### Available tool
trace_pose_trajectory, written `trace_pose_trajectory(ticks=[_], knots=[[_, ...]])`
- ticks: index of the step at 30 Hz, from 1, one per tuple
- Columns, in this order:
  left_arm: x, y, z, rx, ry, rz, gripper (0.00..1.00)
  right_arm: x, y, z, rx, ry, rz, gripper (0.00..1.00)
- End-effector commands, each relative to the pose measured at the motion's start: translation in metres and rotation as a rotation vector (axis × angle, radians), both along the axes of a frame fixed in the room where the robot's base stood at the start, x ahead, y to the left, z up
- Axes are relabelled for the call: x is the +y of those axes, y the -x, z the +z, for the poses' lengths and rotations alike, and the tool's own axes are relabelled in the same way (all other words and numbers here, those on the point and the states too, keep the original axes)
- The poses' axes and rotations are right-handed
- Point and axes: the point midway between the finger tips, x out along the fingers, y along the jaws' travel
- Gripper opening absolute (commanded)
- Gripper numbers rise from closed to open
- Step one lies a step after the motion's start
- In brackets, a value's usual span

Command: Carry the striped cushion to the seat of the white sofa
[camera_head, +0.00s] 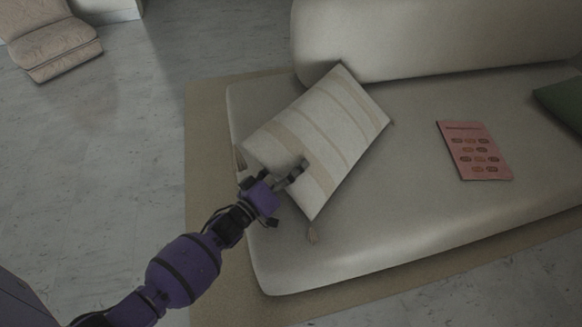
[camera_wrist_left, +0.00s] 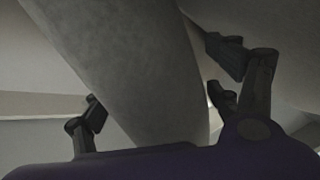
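The striped cushion (camera_head: 335,128), cream with beige bands and tassels at its corners, is tilted over the left end of the white sofa's seat (camera_head: 385,205). Its upper corner is near the backrest (camera_head: 430,35). I cannot tell whether its underside touches the seat. My left gripper (camera_head: 296,172) is at the cushion's lower left edge, with dark fingers against the fabric. In the left wrist view, the left gripper's fingers (camera_wrist_left: 160,95) stand on both sides of the grey-looking cushion (camera_wrist_left: 140,65), which fills the space between them. My right gripper is not in view.
A red booklet or card (camera_head: 474,150) lies on the seat right of the cushion. A green cushion (camera_head: 563,102) is at the right edge. A beige rug (camera_head: 215,200) lies under the sofa. A beige chair (camera_head: 55,45) stands far left, with clear floor between.

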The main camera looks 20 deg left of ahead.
Motion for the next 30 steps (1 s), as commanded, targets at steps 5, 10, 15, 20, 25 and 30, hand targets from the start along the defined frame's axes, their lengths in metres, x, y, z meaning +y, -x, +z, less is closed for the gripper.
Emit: trace_pose_trajectory(ticks=[5,10,15,20,25,30], knots=[[0.002,0.005,0.001,-0.001,-0.001,-0.001,0.82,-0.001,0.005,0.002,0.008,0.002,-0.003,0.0],[0.011,0.03,0.002,-0.001,0.0,0.001,0.82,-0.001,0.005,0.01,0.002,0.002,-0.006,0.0],[0.025,0.065,0.001,0.0,-0.001,0.001,0.82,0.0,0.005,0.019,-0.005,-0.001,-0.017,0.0],[0.034,0.092,0.001,0.0,-0.001,0.0,0.82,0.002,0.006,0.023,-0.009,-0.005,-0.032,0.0],[0.04,0.109,-0.001,-0.001,-0.001,-0.001,0.82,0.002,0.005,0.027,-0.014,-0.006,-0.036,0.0],[0.041,0.113,-0.001,-0.002,0.0,-0.001,0.82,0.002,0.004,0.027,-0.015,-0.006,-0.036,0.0]])
